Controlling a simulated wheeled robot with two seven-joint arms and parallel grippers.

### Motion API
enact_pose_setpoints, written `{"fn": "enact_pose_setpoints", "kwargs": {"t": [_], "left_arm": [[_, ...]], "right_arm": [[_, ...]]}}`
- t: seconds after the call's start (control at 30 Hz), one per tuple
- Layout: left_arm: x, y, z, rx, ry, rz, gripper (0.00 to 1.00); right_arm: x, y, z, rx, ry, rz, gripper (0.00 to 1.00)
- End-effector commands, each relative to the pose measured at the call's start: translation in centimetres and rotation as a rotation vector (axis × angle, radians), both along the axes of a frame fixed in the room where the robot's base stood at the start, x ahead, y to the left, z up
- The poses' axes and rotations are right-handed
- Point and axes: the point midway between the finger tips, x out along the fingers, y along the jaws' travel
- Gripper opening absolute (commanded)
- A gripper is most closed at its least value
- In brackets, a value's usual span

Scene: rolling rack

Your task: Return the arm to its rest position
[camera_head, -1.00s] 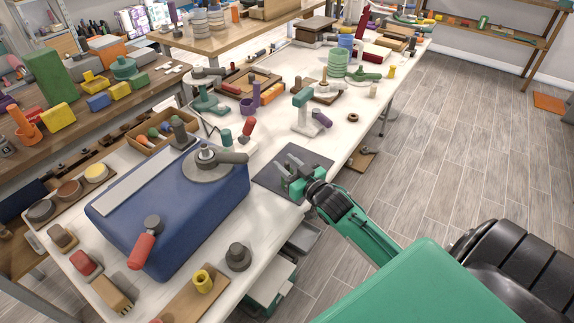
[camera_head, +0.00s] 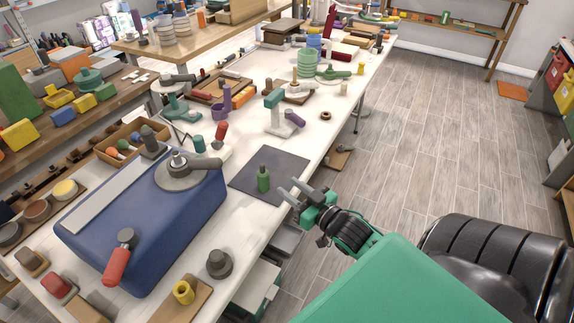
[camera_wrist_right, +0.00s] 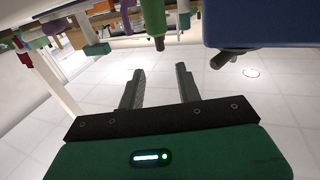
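My right gripper (camera_head: 291,188) is open and empty, just off the front edge of the worktable, to the right of the dark mat. In the right wrist view its two fingers (camera_wrist_right: 160,70) stand apart with nothing between them. A small green bottle (camera_head: 263,179) stands upright on the dark mat (camera_head: 284,165), apart from the fingers. The bottle also shows upside down at the top of the right wrist view (camera_wrist_right: 152,18). My left gripper is in neither view.
A large blue case (camera_head: 140,220) stands on the white worktable (camera_head: 228,217), left of the mat. Green and white tool stands (camera_head: 277,115) are farther back. A shelf unit (camera_head: 558,90) stands at the far right.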

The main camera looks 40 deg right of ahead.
Motion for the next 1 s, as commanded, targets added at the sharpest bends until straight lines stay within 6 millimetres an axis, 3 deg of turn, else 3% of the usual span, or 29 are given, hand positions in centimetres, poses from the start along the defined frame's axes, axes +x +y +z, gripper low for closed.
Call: {"fn": "enact_pose_setpoints", "kwargs": {"t": [0.67, 0.83, 1.0], "left_arm": [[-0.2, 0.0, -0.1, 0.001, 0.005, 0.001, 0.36], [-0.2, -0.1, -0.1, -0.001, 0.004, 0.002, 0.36], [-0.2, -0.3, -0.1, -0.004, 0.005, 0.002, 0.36]], "right_arm": [[-0.2, 0.3, -0.4, -0.002, 0.022, -0.005, 0.35], [-1.2, 2.2, -3.0, -0.018, 0.179, -0.034, 0.35], [-3.5, 4.9, -6.4, -0.05, 0.414, -0.057, 0.35]]}}
